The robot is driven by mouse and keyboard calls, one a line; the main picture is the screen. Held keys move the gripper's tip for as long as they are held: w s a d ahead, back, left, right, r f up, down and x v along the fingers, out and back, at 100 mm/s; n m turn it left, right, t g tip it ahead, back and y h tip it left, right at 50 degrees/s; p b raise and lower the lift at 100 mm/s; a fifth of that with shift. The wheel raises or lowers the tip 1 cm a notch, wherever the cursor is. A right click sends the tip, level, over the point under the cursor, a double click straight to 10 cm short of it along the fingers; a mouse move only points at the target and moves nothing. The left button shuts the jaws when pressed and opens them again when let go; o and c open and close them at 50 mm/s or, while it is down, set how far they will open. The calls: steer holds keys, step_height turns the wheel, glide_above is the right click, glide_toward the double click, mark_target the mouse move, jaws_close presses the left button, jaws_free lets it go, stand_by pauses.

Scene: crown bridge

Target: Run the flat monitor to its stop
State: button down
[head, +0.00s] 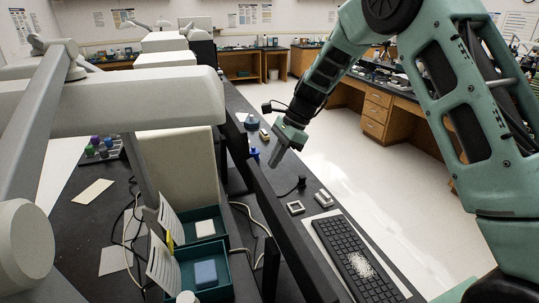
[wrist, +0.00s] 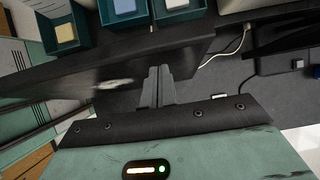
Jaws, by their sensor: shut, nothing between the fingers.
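The flat monitor (head: 287,225) shows nearly edge-on in the head view, as a long dark slab running down the bench. In the wrist view it is a broad dark panel (wrist: 100,68) slanting across the upper left. My gripper (head: 274,162) is shut and empty, on the right side of the monitor near its far end. In the wrist view the closed fingers (wrist: 158,72) point at the panel near its right end. I cannot tell whether the fingertips touch it. The monitor's mount is not clear in either view.
A keyboard (head: 355,258) with white grains on it lies right of the monitor. Teal bins (head: 226,274) with white and blue blocks stand left of it. Cables (head: 262,232) run beneath. A thick white arm (head: 130,103) crosses the left. Open floor (head: 375,180) lies to the right.

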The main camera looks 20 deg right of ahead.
mark_target(260, 171)
steer(key=shift+a+f+p, duration=0.3)
steer(key=shift+a, duration=0.6)
steer(key=shift+a, duration=0.75)
steer(key=d+f+b+v, duration=0.1)
steer(key=d+v, duration=0.1)
steer(key=v, duration=1.1)
steer(key=shift+b, duration=0.4)
steer(key=shift+d, duration=0.1)
